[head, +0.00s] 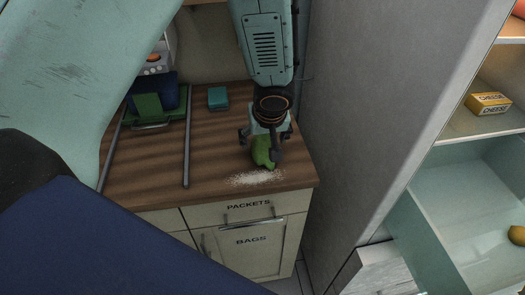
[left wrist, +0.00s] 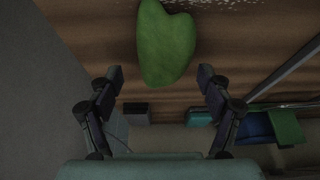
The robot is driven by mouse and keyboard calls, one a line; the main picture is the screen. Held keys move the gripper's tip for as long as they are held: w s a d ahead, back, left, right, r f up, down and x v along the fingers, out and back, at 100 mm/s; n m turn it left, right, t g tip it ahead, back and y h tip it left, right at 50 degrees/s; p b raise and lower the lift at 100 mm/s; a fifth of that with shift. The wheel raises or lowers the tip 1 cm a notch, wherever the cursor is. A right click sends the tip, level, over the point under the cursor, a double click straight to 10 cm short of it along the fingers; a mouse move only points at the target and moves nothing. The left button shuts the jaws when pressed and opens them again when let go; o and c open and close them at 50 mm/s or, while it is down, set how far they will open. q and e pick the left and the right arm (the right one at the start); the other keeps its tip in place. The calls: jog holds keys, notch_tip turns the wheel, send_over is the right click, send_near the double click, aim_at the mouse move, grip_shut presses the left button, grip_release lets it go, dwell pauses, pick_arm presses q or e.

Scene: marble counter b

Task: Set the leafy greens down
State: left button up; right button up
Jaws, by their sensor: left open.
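The leafy greens (head: 264,151) are a smooth green lump on the wooden counter, close to its front right corner. They also show in the left wrist view (left wrist: 163,45), just beyond the fingertips. My left gripper (head: 264,140) points down at the greens from above, and its arm hides part of them in the head view. In the left wrist view its fingers (left wrist: 160,72) are spread wide, with the greens' near end between or just past the tips. I cannot tell whether a finger touches them. My right gripper is not in view.
Pale crumbs (head: 256,178) lie on the counter (head: 220,140) in front of the greens. A teal block (head: 218,97) and a green and blue item (head: 148,108) stand farther back. A grey wall (head: 350,100) rises right of the counter. The open fridge (head: 470,190) holds a cheese box (head: 488,103).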

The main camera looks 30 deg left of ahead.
pick_arm(q)
jog(key=shift+b+x, duration=0.3)
jog(key=shift+x, duration=0.7)
jog(key=shift+w+a+f, duration=0.1)
jog(key=shift+a+f, duration=0.15)
jog(key=shift+a, duration=0.1)
jog(key=shift+d+r, duration=0.2)
jog(key=shift+d, duration=0.1)
jog(key=c, duration=0.4)
jog(key=shift+a+f, duration=0.15)
jog(key=shift+a, duration=0.1)
jog(key=c, duration=0.4)
jog(key=shift+d, duration=0.15)
jog(key=c, duration=0.6)
